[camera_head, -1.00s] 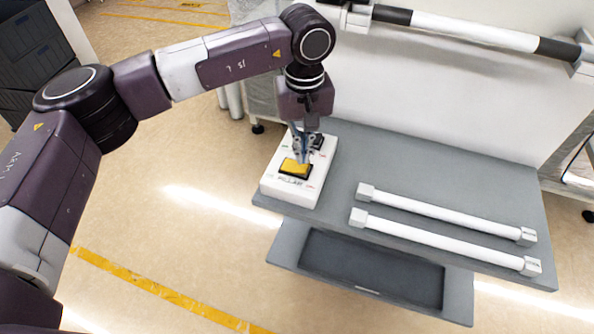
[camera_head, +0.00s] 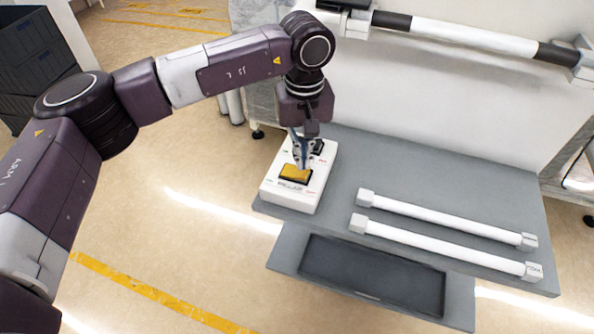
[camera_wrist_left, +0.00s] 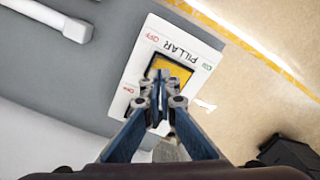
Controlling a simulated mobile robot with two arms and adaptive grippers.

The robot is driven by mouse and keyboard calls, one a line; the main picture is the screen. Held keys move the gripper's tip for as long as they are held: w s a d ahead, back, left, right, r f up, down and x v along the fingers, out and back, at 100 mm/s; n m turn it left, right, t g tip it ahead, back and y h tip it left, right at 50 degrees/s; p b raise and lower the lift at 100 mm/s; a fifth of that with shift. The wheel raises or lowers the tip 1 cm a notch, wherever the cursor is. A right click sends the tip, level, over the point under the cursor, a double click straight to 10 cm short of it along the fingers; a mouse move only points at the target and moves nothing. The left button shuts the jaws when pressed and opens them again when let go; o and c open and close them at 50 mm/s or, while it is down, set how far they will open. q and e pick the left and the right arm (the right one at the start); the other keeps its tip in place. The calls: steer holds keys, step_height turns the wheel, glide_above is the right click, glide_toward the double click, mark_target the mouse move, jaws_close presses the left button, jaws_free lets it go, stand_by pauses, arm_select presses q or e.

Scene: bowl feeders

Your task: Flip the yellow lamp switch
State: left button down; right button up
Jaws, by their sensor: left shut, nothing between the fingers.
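The yellow lamp switch (camera_head: 296,173) is a rocker in a black frame on a white switch box (camera_head: 303,201). The box stands at the left end of the grey table. In the left wrist view the yellow switch (camera_wrist_left: 171,71) lies beside the word PILLAR, with ON and OFF marks at its sides. My left gripper (camera_head: 302,164) is shut and empty, pointing down at the switch's far edge. In the left wrist view its fingertips (camera_wrist_left: 158,82) cover part of the switch; I cannot tell whether they touch it. A second, dark switch (camera_head: 318,146) is partly hidden behind the gripper.
Two white bar handles (camera_head: 445,219) lie on the grey table (camera_head: 430,180) to the right of the box. A lower shelf with a dark tray (camera_head: 372,272) juts out in front. A black and white rail (camera_head: 470,35) runs above the back panel.

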mark_target(303, 172)
arm_select(q)
steer(key=shift+f+b, duration=1.15)
steer(key=shift+f, duration=0.1)
stand_by(0.8)
steer(key=shift+r+p, duration=1.45)
steer(key=shift+r, duration=2.15)
steer(key=shift+f, duration=0.1)
